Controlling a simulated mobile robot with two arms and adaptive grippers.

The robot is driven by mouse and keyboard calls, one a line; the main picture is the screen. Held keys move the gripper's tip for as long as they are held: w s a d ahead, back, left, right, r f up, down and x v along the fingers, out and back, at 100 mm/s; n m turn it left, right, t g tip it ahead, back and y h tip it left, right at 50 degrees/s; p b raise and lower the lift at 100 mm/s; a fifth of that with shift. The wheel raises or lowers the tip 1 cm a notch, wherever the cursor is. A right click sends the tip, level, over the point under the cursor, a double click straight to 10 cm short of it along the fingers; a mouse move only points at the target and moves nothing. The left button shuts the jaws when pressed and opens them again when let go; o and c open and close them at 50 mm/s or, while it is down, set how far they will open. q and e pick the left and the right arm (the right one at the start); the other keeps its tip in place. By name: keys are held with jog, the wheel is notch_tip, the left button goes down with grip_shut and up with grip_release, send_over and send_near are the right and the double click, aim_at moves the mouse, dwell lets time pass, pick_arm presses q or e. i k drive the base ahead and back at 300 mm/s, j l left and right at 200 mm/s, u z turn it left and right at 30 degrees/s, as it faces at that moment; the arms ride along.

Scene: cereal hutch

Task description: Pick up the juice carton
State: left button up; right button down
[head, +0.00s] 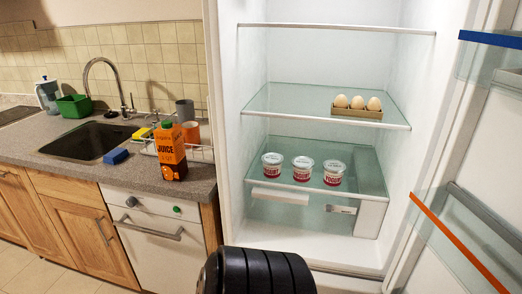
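The juice carton (171,155) is orange and dark with a green top and the word JUICE on its side. It stands upright on the grey counter (195,183), near the front edge and just left of the open fridge. Neither of my grippers can be made out in the head view. A black ribbed part, which seems to be my own arm, shows at the bottom middle, well apart from the carton.
Behind the carton are a white dish rack (201,154), an orange cup (191,132) and a grey cup (185,110). A blue sponge (116,156) lies left, by the sink (88,141). The fridge holds yogurt cups (302,168) and eggs (357,102).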

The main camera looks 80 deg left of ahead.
aim_at(170, 145)
jog(key=u, duration=3.35)
